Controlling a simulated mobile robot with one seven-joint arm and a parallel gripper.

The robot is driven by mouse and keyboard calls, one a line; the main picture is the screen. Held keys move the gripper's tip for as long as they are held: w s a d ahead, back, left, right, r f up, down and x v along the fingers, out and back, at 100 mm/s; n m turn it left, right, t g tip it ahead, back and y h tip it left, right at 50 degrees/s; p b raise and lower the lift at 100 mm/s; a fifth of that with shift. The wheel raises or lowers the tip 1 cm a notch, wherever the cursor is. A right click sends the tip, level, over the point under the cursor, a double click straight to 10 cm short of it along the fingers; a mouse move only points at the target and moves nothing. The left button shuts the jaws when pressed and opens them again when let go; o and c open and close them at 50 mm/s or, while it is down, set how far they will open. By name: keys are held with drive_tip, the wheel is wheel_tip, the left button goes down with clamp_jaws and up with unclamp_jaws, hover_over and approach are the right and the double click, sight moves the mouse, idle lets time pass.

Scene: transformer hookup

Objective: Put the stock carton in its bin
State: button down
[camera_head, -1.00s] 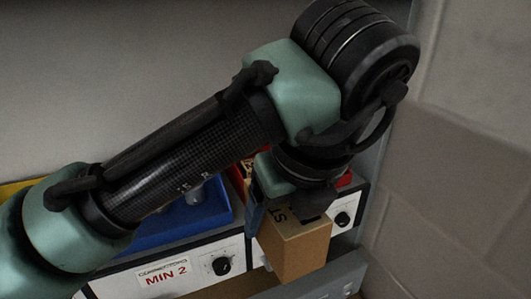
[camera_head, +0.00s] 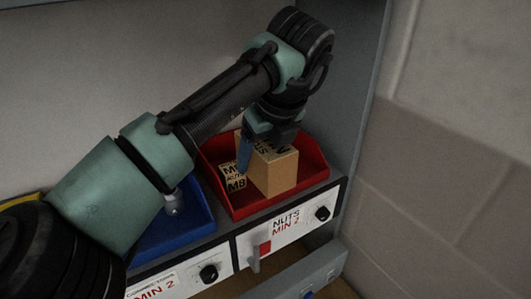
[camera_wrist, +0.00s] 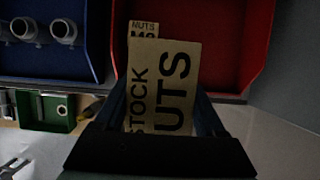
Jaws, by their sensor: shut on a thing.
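The stock carton (camera_head: 274,171) is a tan box with black lettering; in the wrist view its face reads "STOCK" and "UTS" (camera_wrist: 160,85). My gripper (camera_head: 262,150) is shut on it from above. In the head view the carton is over or inside the red bin (camera_head: 309,183), whose front label reads "NUTS MIN 2"; I cannot tell whether it touches the bin floor. The red bin also shows in the wrist view (camera_wrist: 235,45), behind the carton. A smaller tan box marked "M8" (camera_head: 234,180) sits in the red bin, left of the carton.
A blue bin (camera_head: 194,222) with grey fittings stands left of the red bin, labelled "MIN 2". A small green bin (camera_wrist: 47,113) shows in the wrist view. The shelf's grey side wall (camera_head: 357,95) stands close on the right.

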drive_tip(key=w+f+p, duration=0.1)
drive_tip(key=w, duration=0.1)
drive_tip(key=w+p, duration=0.1)
drive_tip(key=w, duration=0.1)
drive_tip(key=w+f+p, duration=0.1)
drive_tip(key=w+p, duration=0.1)
drive_tip(key=w, duration=0.1)
drive_tip(key=shift+d+f, duration=0.3)
wheel_tip(320, 180, down, 3)
drive_tip(key=shift+s+r+p, duration=0.1)
drive_tip(key=shift+r+p, duration=0.05)
drive_tip(key=shift+p, duration=0.8)
drive_tip(key=shift+w+f+p, duration=0.2)
drive_tip(key=shift+f+p, duration=0.3)
drive_tip(key=shift+f, duration=0.3)
drive_tip(key=shift+f, duration=0.15)
drive_tip(key=shift+c, duration=1.2)
unclamp_jaws()
